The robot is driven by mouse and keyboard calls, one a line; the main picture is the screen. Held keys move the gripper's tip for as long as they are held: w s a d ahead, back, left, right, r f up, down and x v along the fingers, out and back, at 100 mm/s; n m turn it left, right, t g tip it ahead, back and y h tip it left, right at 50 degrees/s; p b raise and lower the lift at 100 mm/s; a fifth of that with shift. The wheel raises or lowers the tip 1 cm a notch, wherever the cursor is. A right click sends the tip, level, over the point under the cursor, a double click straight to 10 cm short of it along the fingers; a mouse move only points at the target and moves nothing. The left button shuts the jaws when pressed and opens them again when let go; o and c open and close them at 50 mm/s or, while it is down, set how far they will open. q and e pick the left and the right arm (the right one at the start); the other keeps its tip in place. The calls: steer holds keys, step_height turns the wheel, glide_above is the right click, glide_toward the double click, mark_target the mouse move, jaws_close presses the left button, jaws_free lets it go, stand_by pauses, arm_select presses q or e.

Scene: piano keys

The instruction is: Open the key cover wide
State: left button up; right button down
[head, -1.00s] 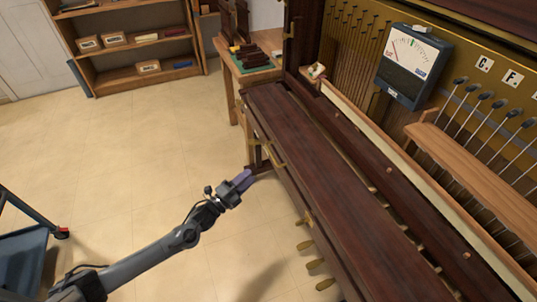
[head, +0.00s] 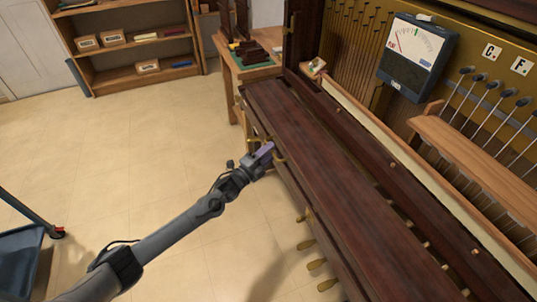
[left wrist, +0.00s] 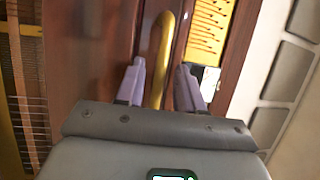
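The key cover (head: 335,165) is a long dark red-brown wooden lid on the piano, lying flat and closed over the keys in the head view. A brass handle (head: 279,151) is on its front edge near the far end. My left gripper (head: 264,151) is at this handle. In the left wrist view, the two purple fingers of my left gripper (left wrist: 161,80) are spread, with the curved brass handle (left wrist: 163,45) running between them. The handle looks closer to the left finger; I cannot tell whether they touch. My right gripper is not in view.
A tuning meter (head: 417,55) stands at the piano's open upper part, beside a wooden rail (head: 470,150) and hammers. A wooden side table (head: 250,68) stands beyond the piano's far end. A blue cart (head: 22,250) is at lower left. The floor between is clear.

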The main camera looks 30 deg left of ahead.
arm_select(q)
jaws_close()
stand_by(0.5)
